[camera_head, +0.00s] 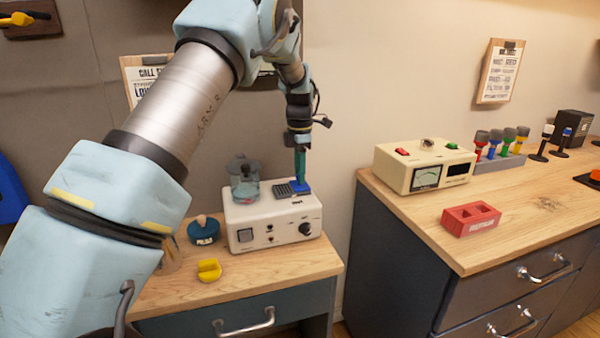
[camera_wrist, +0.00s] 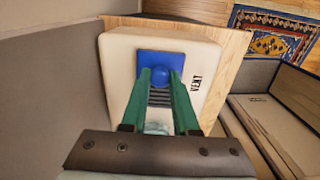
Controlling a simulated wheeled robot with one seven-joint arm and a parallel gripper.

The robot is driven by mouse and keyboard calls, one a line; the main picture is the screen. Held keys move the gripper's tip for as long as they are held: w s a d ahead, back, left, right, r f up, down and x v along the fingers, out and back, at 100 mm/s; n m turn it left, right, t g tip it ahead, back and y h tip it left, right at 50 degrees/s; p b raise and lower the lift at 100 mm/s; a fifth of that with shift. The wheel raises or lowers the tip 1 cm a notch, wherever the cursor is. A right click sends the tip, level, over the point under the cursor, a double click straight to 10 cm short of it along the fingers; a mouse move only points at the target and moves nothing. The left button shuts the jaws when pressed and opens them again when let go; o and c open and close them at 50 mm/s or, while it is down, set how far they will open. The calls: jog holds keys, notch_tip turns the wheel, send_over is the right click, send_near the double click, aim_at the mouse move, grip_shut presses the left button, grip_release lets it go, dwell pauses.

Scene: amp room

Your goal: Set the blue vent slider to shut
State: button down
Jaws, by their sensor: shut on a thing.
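The blue vent slider (camera_wrist: 161,60) is a flat blue plate with a round blue knob, on top of a white box (camera_wrist: 119,46) marked VENT. It also shows in the head view (camera_head: 299,188) near the box's right rear. A dark slatted grille (camera_head: 283,190) shows to the left of the plate. My gripper (camera_wrist: 160,77) has green fingers shut on the knob, pointing down from above; it also shows in the head view (camera_head: 300,178). In the wrist view, slats show between the fingers below the plate.
A clear jar (camera_head: 245,183) stands on the box's left part, close to my gripper. A blue round object (camera_head: 204,231) and a yellow piece (camera_head: 209,269) lie on the wooden top. A cream meter box (camera_head: 424,166) and red block (camera_head: 471,219) stand on the right counter, across a gap.

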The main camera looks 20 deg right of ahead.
jog(key=shift+w+a, duration=0.15)
jog(key=shift+a, duration=1.2)
jog(key=shift+w+a, duration=0.15)
jog(key=shift+a, duration=1.2)
jog(key=c, duration=0.7)
grip_release()
jog(key=shift+b, duration=0.3)
notch_tip(320, 180, up, 11)
jog(key=shift+f+b, duration=0.1)
jog(key=shift+b, duration=1.15)
jog(key=shift+s, duration=0.1)
